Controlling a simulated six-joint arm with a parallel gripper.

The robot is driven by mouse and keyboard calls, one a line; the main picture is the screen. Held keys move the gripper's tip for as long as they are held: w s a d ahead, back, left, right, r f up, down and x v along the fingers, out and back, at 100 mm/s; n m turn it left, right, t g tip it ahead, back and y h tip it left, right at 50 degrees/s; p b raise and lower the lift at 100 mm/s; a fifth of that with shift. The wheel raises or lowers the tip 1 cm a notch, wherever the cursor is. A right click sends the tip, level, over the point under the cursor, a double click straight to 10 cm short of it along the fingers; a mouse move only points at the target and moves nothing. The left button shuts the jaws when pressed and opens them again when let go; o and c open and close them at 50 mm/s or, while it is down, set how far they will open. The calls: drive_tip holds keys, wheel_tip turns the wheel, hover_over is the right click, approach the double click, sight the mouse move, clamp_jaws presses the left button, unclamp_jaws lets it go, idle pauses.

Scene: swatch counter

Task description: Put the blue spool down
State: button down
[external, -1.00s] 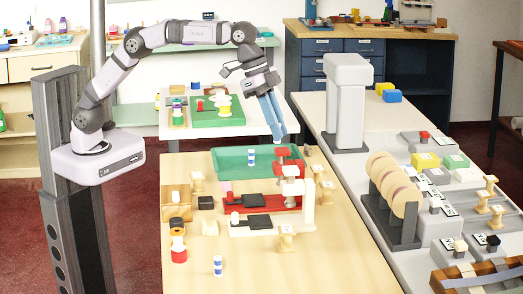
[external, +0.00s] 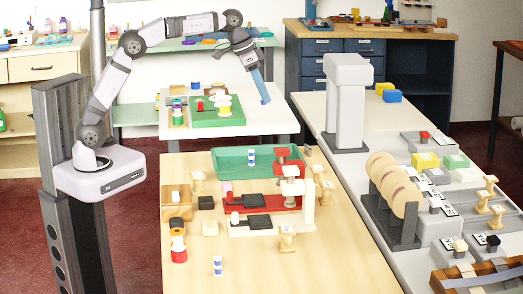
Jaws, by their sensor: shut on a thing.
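My gripper (external: 265,101) has long blue-grey fingers pointing down. It is high, in front of the right edge of the white far table in the picture. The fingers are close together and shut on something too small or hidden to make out. A blue-and-white spool (external: 251,158) stands upright in the green tray (external: 228,162) on the wooden table. Another blue-and-white spool (external: 218,265) stands upright near the front of that table. My gripper is apart from both. I cannot tell whether a blue spool is between the fingers.
The white far table (external: 272,122) holds a green board (external: 217,119) with yellow-and-white spools, and a stack of coloured spools (external: 177,112). A red fixture (external: 289,158) and several wooden spools crowd the wooden table's middle. A white column (external: 347,100) stands right. The wooden table's front is mostly clear.

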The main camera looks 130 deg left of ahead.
approach(269, 167)
drive_tip(key=shift+a+x, duration=0.2)
drive_tip(key=shift+x, duration=2.2)
drive_tip(key=shift+f, duration=0.15)
drive_tip(key=c, duration=1.7)
unclamp_jaws()
drive_tip(key=shift+r, duration=0.55)
drive_tip(key=v, duration=1.1)
drive_tip(key=shift+s+d+r, duration=0.1)
drive_tip(key=shift+d+r, duration=0.05)
